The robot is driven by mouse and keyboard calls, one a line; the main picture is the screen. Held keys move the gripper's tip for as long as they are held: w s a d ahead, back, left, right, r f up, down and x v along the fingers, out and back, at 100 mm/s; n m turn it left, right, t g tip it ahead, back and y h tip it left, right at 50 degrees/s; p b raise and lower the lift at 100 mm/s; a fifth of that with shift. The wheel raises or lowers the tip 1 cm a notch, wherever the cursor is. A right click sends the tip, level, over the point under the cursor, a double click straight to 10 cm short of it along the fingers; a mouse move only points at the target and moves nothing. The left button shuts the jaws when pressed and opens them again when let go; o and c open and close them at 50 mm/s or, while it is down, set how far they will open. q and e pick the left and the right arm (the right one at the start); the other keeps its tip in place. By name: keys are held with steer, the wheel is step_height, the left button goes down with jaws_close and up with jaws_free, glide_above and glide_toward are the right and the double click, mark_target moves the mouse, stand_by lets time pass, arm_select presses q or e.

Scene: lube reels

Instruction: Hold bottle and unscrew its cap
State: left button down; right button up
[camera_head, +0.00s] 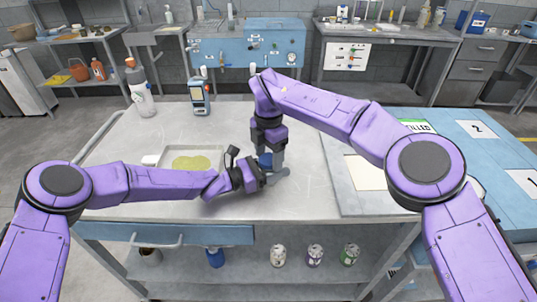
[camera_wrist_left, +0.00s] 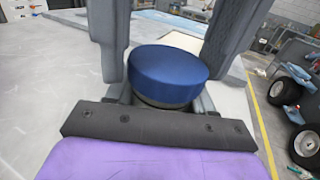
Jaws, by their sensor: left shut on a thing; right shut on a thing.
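A blue round cap (camera_head: 265,160) is near the middle of the table, partly covered by my grippers. It also shows in the left wrist view (camera_wrist_left: 168,75), with a thin dark band under it. The bottle body is mostly hidden. My left gripper (camera_head: 272,177) reaches in low from the left and is shut around the bottle below the cap. My right gripper (camera_head: 270,162) points down from above. Its grey fingers stand on both sides of the cap, shut on it.
A metal tray (camera_head: 219,151) with yellow-green liquid lies left of the grippers. A pale blue mat (camera_head: 345,203) lies right.

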steer(key=o, duration=1.2)
steer(key=shift+c, duration=0.2)
step_height(320, 180, up, 5)
steer(key=shift+f, duration=0.2)
steer(key=shift+c, duration=0.3)
step_height(320, 180, up, 3)
steer(key=m, duration=0.3)
steer(key=shift+r, duration=0.15)
step_height(320, 180, down, 8)
steer(key=shift+r, duration=0.1)
steer(key=c, duration=1.1)
steer(key=n, duration=0.3)
steer(key=shift+c, duration=0.2)
steer(key=o, duration=1.2)
